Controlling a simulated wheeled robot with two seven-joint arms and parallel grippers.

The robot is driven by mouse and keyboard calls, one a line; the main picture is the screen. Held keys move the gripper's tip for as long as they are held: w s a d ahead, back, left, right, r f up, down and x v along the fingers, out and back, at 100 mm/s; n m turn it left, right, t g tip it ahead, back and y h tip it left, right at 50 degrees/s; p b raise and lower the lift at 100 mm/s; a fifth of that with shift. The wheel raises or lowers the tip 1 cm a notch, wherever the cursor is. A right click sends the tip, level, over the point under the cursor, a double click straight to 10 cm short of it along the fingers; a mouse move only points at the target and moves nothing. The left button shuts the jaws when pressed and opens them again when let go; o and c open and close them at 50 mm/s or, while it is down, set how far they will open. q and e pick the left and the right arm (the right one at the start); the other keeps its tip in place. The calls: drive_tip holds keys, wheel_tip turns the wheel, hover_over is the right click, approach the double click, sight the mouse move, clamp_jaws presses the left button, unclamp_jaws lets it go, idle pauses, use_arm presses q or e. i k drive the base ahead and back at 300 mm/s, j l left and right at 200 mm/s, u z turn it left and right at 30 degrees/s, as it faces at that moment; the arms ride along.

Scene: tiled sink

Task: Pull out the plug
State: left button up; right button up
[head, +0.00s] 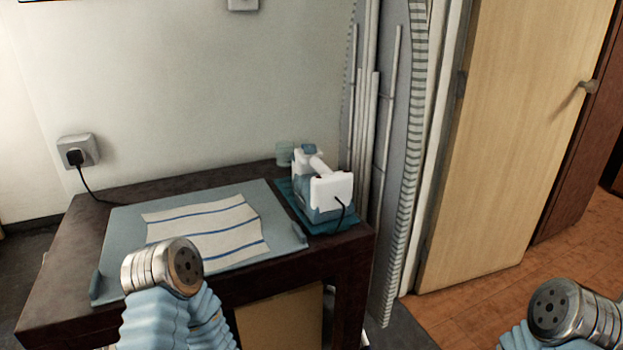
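A black plug (74,157) sits in a grey wall socket (79,150) at the left, above the table's back left corner. Its black cord (86,187) hangs down and runs to the table top behind the blue board. A white and blue iron (326,186) stands on a teal rest at the table's right end, with a short black cord at its front. My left arm shows at the lower middle, in front of the board, well away from the plug. My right arm shows at the lower right corner. Neither arm's gripper fingers can be seen.
The dark table (60,262) holds a blue board (122,235) with a striped cloth (205,228) on it. A folded ironing board (403,150) leans at the right, beside a wooden door (510,130). The wall near the socket is clear.

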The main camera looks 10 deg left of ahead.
sight(75, 158)
drive_tip(key=u, duration=0.4)
drive_tip(key=j+u, duration=0.1)
drive_tip(key=u, duration=0.3)
drive_tip(key=i+u, duration=0.1)
drive_tip(key=u, duration=0.35)
drive_tip(key=j+u, duration=0.1)
drive_tip(key=u, duration=0.3)
drive_tip(key=j, duration=0.1)
drive_tip(key=z, duration=0.05)
